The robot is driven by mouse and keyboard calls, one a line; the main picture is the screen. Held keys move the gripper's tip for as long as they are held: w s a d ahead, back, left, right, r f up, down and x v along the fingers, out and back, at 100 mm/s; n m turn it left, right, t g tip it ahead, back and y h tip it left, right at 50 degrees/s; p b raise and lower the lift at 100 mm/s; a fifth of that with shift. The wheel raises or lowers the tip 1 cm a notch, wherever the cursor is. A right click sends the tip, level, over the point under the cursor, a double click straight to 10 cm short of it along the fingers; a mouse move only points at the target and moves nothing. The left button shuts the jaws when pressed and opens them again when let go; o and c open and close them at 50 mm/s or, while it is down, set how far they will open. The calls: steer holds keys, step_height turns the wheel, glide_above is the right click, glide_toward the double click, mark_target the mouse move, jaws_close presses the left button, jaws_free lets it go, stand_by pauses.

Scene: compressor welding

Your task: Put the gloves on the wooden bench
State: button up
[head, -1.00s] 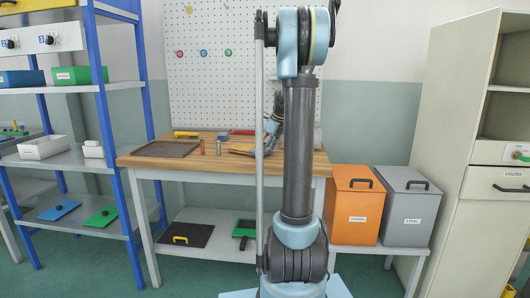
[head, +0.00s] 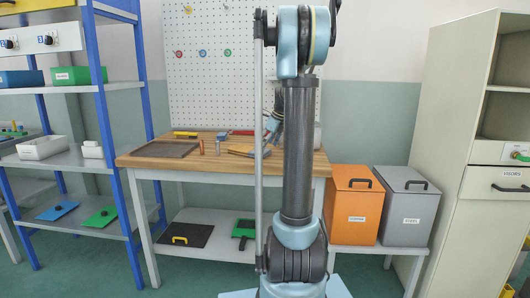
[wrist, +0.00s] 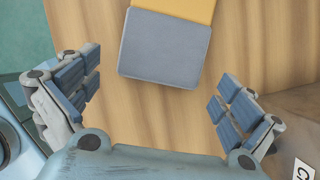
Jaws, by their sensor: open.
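The gloves (head: 240,151) lie on the top of the wooden bench (head: 222,165), partly behind my arm in the head view. In the wrist view a yellow part (wrist: 180,8) and a grey-blue cuff-like part (wrist: 165,48) lie flat on the wood; the yellow part runs out of the frame. My gripper (wrist: 153,95) is open and empty above the bench, its fingers spread on either side, with the grey-blue part between and beyond them. In the head view my gripper (head: 274,124) is partly hidden behind my arm.
A dark tray (head: 165,149), a yellow-handled tool (head: 186,134) and small cylinders stand on the bench. A pegboard (head: 215,75) is behind it. An orange bin (head: 352,205) and a grey bin (head: 405,208) stand right; a blue-framed shelf (head: 105,115) stands left.

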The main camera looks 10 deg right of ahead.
steer(key=v, duration=1)
steer(key=s+a+f+n, duration=0.2)
steer(key=s+n, duration=0.1)
steer(key=s, duration=0.3)
steer(key=s+a+f+n, duration=0.1)
steer(key=s+a+n, duration=0.2)
steer(key=s+n, duration=0.15)
steer(key=s+a+f+n+h, duration=0.1)
steer(key=s+f+n, duration=0.8)
steer(key=s, duration=0.5)
steer(key=s+a+f+n+h, duration=0.2)
steer(key=s+f+n, duration=0.8)
steer(key=s+f, duration=0.2)
steer(key=s, duration=0.2)
steer(key=shift+s+a+f+g, duration=0.15)
steer(key=shift+s+a+g, duration=0.05)
steer(key=shift+s+g, duration=0.2)
steer(key=shift+w, duration=0.1)
